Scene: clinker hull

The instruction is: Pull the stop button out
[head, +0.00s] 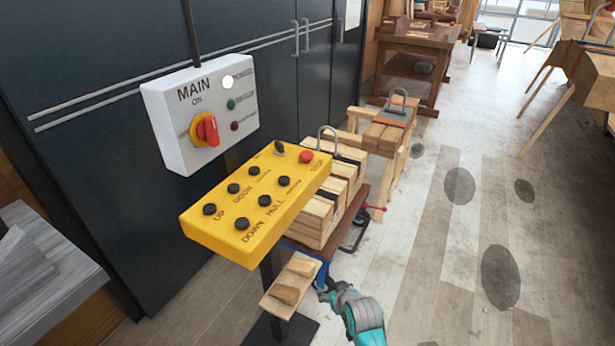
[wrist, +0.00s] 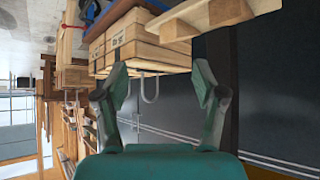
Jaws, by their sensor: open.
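The stop button (head: 306,157) is a small red knob near the far right corner of the yellow control box (head: 222,240), beside a black selector knob (head: 279,147). Whether it is pressed in is too small to tell. My gripper (head: 322,290) is low at the bottom middle of the head view, below and right of the box, apart from the button. In the wrist view my gripper (wrist: 160,74) has its two fingers spread with nothing between them.
A white MAIN panel (head: 172,120) with a red rotary switch (head: 207,130) is behind the box. Stacked timber (head: 318,220) with a metal hook stands right behind it; it also fills the upper wrist view (wrist: 140,50). A small wooden shelf (head: 275,303) is beside my gripper. The floor right (head: 430,250) is open.

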